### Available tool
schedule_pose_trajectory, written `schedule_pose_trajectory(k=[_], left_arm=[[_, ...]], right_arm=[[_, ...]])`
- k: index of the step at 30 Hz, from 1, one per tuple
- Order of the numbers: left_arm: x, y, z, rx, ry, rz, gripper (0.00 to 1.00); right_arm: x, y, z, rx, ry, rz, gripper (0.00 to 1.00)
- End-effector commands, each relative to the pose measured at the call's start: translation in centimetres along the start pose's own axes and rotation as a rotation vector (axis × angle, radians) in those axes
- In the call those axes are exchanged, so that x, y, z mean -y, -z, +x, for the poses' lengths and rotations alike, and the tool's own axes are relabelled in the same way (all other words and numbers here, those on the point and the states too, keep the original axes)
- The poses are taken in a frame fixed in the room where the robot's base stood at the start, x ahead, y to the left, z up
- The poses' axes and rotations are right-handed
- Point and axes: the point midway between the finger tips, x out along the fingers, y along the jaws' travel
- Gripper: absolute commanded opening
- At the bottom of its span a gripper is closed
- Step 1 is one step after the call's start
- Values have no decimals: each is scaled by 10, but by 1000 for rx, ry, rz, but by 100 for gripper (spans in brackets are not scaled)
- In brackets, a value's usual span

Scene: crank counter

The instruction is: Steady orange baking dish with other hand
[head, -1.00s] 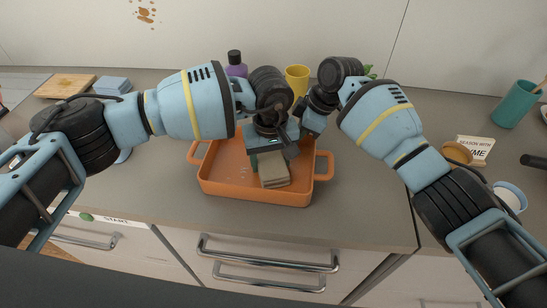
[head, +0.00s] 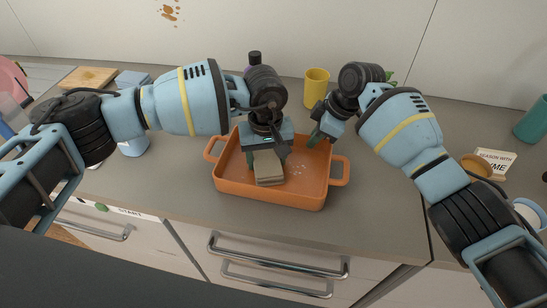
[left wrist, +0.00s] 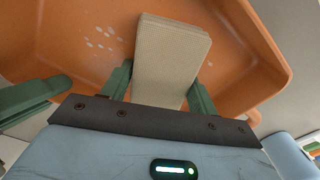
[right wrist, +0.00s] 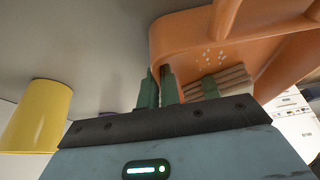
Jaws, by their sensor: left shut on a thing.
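The orange baking dish (head: 235,187) sits on the counter, with white specks on its inner floor. My left gripper (head: 267,152) is shut on a tan ribbed block like a scrubber (head: 269,172) inside the dish. The block also shows between the fingers in the left wrist view (left wrist: 172,55). My right gripper (head: 318,140) is at the dish's far right rim. In the right wrist view its fingers (right wrist: 158,88) are close together beside the dish wall (right wrist: 165,45); whether the wall lies between them is unclear.
A yellow cup (head: 316,88) and a dark-capped purple bottle (head: 254,60) stand behind the dish. A sign (head: 495,162) and teal cup (head: 533,122) are at the right.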

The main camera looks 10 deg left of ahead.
Motion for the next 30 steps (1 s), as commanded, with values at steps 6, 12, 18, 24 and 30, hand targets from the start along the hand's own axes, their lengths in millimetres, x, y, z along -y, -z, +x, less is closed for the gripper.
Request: schedule_pose_trajectory(k=[6,12,18,24,30], left_arm=[[11,5,2,1,1,-1,28],[12,5,2,2,3,-1,28],[9,3,3,2,4,0,28],[-4,-3,2,3,3,2,28],[-17,-9,1,3,2,2,28]], right_arm=[[0,0,-1,0,-1,-1,0],[0,0,-1,0,-1,-1,0],[0,0,-1,0,-1,-1,0],[0,1,-1,0,-1,-1,0],[0,1,-1,0,-1,-2,0]])
